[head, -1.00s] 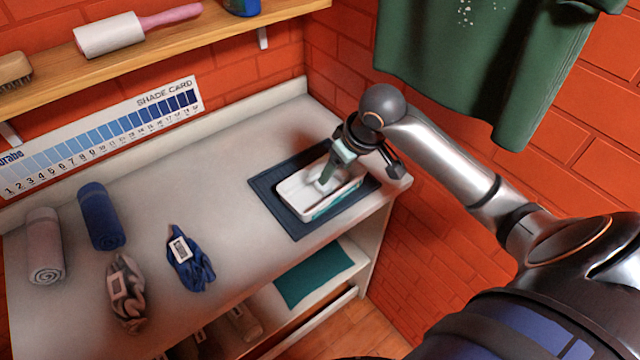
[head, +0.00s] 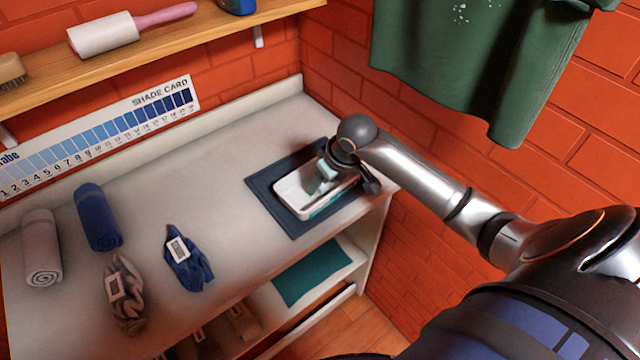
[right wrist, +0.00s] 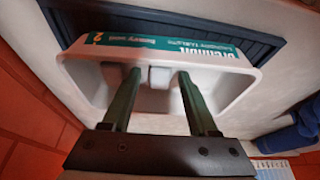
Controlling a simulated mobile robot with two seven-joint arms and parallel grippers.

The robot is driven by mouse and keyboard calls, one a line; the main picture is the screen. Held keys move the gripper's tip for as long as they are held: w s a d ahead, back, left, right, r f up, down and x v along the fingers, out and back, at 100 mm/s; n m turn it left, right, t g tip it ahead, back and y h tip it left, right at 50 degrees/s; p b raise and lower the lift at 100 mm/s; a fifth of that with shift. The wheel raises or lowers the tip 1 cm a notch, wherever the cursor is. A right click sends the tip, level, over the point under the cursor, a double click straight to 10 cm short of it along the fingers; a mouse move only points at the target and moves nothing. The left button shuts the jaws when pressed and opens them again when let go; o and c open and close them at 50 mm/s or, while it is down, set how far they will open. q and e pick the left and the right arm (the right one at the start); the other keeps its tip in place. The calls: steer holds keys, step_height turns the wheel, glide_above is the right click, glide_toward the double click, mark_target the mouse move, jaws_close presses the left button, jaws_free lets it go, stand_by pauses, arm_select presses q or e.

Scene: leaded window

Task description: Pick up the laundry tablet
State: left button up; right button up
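A white tray (head: 290,200) with a teal printed label on its side stands on the dark blue mat (head: 265,190) at the counter's right end. My right gripper (head: 322,180) points down into it. In the right wrist view, its two green fingers (right wrist: 160,75) are spread apart over the tray (right wrist: 240,88). A small white block, apparently a laundry tablet (right wrist: 160,80), lies between the fingertips, with a gap on each side. Another white block (right wrist: 115,72) is partly hidden by the left finger. My left gripper is not in view.
A rolled blue towel (head: 98,215), a rolled grey towel (head: 41,250) and two tagged bundles, blue (head: 195,270) and grey-brown (head: 128,310), lie on the counter's left half. The counter's middle (head: 200,190) is clear. A green garment (head: 460,60) hangs above my right arm.

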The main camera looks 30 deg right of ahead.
mark_target(323, 185)
jaws_close()
stand_by(0.5)
step_height(323, 185, up, 10)
stand_by(0.4)
